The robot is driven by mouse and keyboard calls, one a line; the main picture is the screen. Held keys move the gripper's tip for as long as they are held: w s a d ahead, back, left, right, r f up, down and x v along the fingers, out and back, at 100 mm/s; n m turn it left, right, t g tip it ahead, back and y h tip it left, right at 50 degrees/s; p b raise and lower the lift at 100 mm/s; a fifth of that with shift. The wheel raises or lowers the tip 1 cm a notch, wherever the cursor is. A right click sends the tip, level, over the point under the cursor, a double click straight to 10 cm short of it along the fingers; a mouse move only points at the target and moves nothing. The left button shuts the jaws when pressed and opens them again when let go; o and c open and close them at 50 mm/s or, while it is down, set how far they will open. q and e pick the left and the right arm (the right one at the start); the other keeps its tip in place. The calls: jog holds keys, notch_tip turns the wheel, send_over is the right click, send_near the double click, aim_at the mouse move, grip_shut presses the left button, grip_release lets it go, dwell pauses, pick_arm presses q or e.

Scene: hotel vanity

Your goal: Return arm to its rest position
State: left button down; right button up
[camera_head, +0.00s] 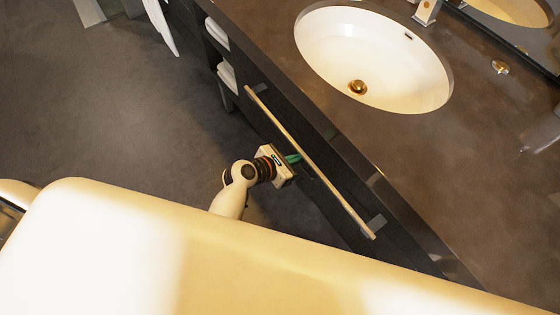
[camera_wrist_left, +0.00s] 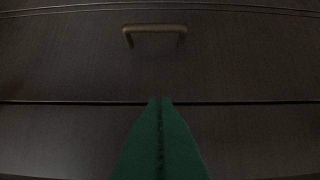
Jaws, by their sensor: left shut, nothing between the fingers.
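My left gripper (camera_head: 292,158) is in front of the dark vanity front, below the long metal bar that runs along the counter's edge. Its green fingers are shut with nothing between them, as the left wrist view (camera_wrist_left: 161,100) shows. In that view the fingers point at a dark drawer front (camera_wrist_left: 70,60) with a small bronze handle (camera_wrist_left: 155,29) above the fingertips. The fingers look apart from the handle. My right gripper is not in view.
The long metal bar (camera_head: 310,160) lies close by the left gripper. A white oval sink (camera_head: 330,50) is set in the brown counter (camera_head: 470,140). Folded white towels (camera_head: 227,77) sit on a shelf at the vanity's far end. The grey floor (camera_head: 120,110) at left is open.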

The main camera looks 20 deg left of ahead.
pick_arm(q)
jog(key=f+v, duration=0.1)
jog(key=v, duration=0.6)
jog(key=s+a+f+m+g+y, duration=0.1)
jog(key=s+f+m+g, duration=0.1)
jog(key=s+f+m, duration=0.45)
jog(key=s+a+f+m+g+y+p, duration=0.1)
jog(key=s+f+m+y, duration=0.15)
jog(key=f, duration=0.65)
jog(key=s+a+f+m+g+y, duration=0.1)
jog(key=s+f+m+g, duration=0.1)
jog(key=s+f+m, duration=0.45)
jog(key=s+a+f+m+g+y, duration=0.1)
jog(key=s+a+f+m, duration=0.3)
jog(key=s, duration=0.5)
jog(key=s+a+f+m+g+y, duration=0.2)
jog(key=s+a+f+m, duration=0.2)
jog(key=s+f+m, duration=0.4)
jog(key=m, duration=0.3)
jog(key=shift+s+a+p, duration=0.3)
jog(key=shift+s+a, duration=0.05)
jog(key=shift+a, duration=0.05)
jog(key=shift+f, duration=0.1)
